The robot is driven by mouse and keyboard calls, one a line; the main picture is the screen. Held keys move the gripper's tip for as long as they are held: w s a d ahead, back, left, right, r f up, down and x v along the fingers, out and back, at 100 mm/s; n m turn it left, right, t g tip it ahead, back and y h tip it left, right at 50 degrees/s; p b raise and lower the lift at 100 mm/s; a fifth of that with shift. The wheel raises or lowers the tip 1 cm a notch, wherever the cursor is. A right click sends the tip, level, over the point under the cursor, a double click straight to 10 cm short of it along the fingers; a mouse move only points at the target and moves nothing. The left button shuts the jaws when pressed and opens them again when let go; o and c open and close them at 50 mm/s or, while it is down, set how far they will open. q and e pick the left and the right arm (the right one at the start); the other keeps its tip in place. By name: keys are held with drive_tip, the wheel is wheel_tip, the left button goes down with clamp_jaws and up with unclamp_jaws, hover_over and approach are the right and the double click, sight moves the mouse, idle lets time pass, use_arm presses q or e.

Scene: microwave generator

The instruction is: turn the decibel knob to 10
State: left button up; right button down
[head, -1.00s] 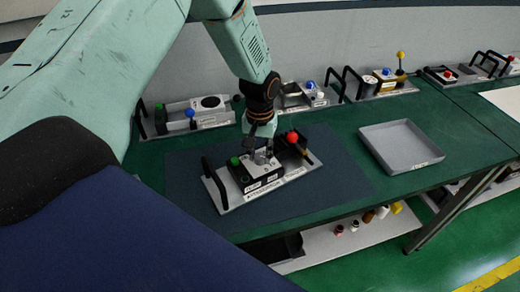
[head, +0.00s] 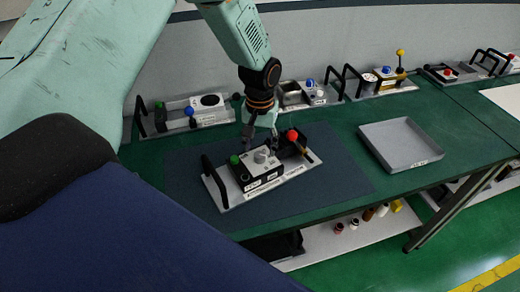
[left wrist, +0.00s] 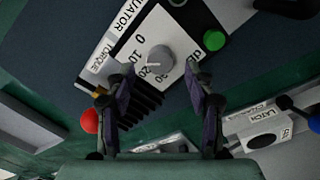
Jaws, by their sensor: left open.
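The grey decibel knob (head: 261,155) stands on the white top of a black box (head: 258,170) mounted on a light panel. My right gripper is not in view.
A green button (head: 234,160) and a red ball-topped lever (head: 292,136) flank the knob. A grey tray (head: 400,146) lies to the right. Several other device panels (head: 190,115) line the back of the table.

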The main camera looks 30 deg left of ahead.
sight(260, 155)
use_arm(q)
wheel_tip(260, 155, up, 10)
drive_tip(key=shift+f, duration=0.25)
idle(0.6)
